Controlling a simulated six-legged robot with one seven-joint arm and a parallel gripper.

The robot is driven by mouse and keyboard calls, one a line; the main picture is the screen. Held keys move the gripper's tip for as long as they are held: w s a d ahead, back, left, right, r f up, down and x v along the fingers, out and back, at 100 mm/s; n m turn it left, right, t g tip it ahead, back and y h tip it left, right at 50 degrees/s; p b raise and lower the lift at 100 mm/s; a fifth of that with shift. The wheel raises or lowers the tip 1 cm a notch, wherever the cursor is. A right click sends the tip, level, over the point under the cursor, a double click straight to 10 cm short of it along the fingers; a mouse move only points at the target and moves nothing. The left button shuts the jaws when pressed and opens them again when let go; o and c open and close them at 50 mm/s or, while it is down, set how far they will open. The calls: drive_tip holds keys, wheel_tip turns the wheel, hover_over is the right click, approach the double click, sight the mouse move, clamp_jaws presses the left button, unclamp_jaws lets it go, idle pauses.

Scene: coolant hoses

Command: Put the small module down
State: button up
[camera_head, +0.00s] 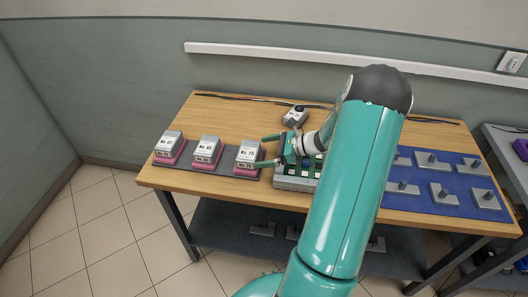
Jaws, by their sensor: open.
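Three small white-and-grey modules with magenta bases stand in a row on the left part of the table: a left one (170,142), a middle one (207,149) and a right one (249,154). Each has a printed number label, too small to read surely. My gripper (266,151) points left with its two teal fingers apart, at the right side of the right module. I cannot tell whether the fingers touch it. A grey block with a green board (297,184) sits under my gripper, partly hidden by my arm.
The modules stand on a dark mat (188,164) on the wooden table (215,108). A small grey device (295,115) stands behind my gripper. A blue mat (425,202) with several grey parts lies on the right. Bare wood is free at the back left.

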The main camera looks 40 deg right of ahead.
drive_tip(key=v, duration=1.1)
drive_tip(key=shift+s, duration=0.1)
drive_tip(key=w+a+r+n+g+h, duration=0.1)
drive_tip(key=a+r+n+g, duration=0.4)
drive_tip(key=a, duration=0.5)
drive_tip(key=w+a+r+n+g+h, duration=0.1)
drive_tip(key=w+a+r+n+g, duration=0.1)
drive_tip(key=a+r+n, duration=0.65)
drive_tip(key=s+a+r+n+t+h, duration=0.1)
drive_tip(key=s+a+r+n+h, duration=0.2)
drive_tip(key=s+a+n, duration=0.2)
drive_tip(key=s+a+r+n+t+h, duration=0.1)
drive_tip(key=s+a+r+n+h, duration=0.1)
drive_tip(key=s+a+n, duration=0.4)
drive_tip(key=a+n+h, duration=0.1)
drive_tip(key=a+n, duration=0.3)
drive_tip(key=a, duration=0.4)
drive_tip(key=shift+r, duration=0.35)
drive_tip(key=shift+a, duration=0.15)
